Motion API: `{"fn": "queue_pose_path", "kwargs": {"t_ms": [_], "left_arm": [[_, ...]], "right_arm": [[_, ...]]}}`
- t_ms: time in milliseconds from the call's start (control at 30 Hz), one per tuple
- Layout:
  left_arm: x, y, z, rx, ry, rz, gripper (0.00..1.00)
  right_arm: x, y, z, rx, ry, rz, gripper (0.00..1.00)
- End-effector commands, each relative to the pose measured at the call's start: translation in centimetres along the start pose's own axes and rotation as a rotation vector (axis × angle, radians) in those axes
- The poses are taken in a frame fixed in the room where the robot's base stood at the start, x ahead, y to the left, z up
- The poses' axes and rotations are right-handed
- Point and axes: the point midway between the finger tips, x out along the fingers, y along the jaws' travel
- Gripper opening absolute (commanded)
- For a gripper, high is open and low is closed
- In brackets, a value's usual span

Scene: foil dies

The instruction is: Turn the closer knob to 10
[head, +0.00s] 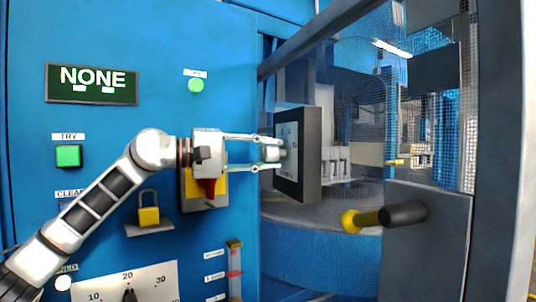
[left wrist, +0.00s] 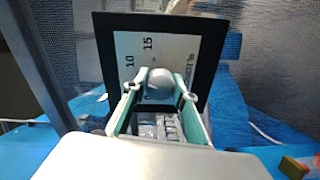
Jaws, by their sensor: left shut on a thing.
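The closer knob (left wrist: 160,84) is a pale rounded knob on a dark-framed panel (head: 312,155) at the middle of the head view. Its white face carries the marks 10 and 15 in the left wrist view, both above the knob and turned sideways. My left gripper (head: 276,153) reaches in from the left and is shut on the knob, with one finger on each side. It also shows in the left wrist view (left wrist: 158,92). The knob's pointer is hidden or too small to read. My right gripper is not in view.
A lower dial (head: 160,281) with a black pointer is marked 10, 20 and 30. A display (head: 92,84) reads NONE. A black and yellow handle (head: 402,213) juts out from the grey door at right.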

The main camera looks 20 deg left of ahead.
Motion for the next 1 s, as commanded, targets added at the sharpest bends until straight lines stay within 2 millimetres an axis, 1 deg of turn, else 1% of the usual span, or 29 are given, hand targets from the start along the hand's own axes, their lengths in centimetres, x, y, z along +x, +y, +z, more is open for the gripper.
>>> {"fn": "queue_pose_path", "kwargs": {"t_ms": [300, 333, 367, 400, 767, 867, 1000], "left_arm": [[0.1, -0.1, 0.1, -0.001, -0.003, -0.003, 0.05], [0.1, -0.1, 0.1, -0.001, -0.003, -0.003, 0.32], [0.1, -0.1, 0.1, -0.001, -0.003, -0.003, 0.40], [0.1, -0.1, 0.1, -0.001, -0.002, -0.003, 0.44], [-0.2, -0.1, 0.0, -0.001, 0.000, -0.001, 0.44], [-1.2, -0.1, -0.1, -0.001, 0.002, -0.001, 0.44], [-3.5, -0.1, -0.1, -0.001, 0.003, -0.002, 0.44]], "right_arm": [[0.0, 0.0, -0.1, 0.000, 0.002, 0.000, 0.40], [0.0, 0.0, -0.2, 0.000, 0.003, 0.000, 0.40], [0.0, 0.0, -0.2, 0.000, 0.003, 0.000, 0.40], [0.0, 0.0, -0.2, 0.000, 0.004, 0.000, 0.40], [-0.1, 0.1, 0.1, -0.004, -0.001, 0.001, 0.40], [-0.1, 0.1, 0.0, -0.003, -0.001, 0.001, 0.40], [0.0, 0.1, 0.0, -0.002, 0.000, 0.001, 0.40]]}}
